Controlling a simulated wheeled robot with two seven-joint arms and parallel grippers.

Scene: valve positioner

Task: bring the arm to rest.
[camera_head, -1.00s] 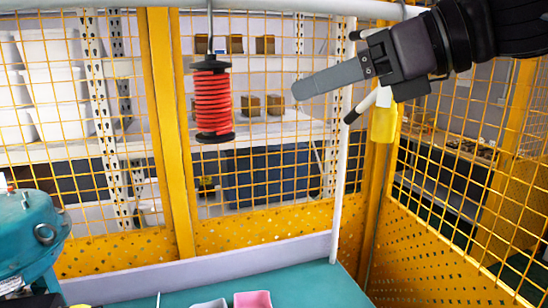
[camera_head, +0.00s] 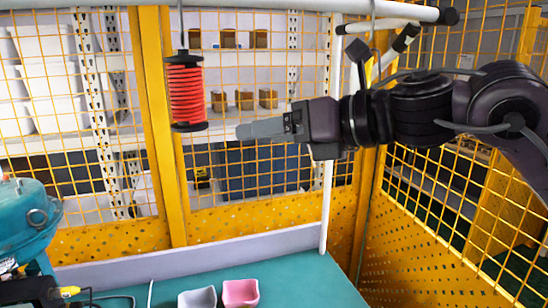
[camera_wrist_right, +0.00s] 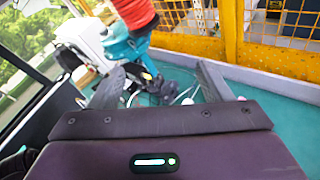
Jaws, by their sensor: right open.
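My right arm (camera_head: 410,110) reaches in from the right side of the head view. Its gripper (camera_head: 245,130) points left, in mid-air above the table and in front of the yellow mesh fence. In the right wrist view the two fingers (camera_wrist_right: 157,82) stand wide apart with nothing between them in their grip. A hanging red coil spool (camera_head: 186,92) is just left of the fingertips in the head view; a red part also shows at the top of the wrist view. I cannot tell the gap in depth. My left gripper does not show.
A teal machine (camera_head: 25,225) stands at the left edge. A pink bin (camera_head: 240,292) and a grey bin (camera_head: 198,298) sit on the teal table (camera_head: 310,280). Yellow mesh fencing (camera_head: 160,140) encloses the back and right. A white rail (camera_head: 300,8) runs across the top.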

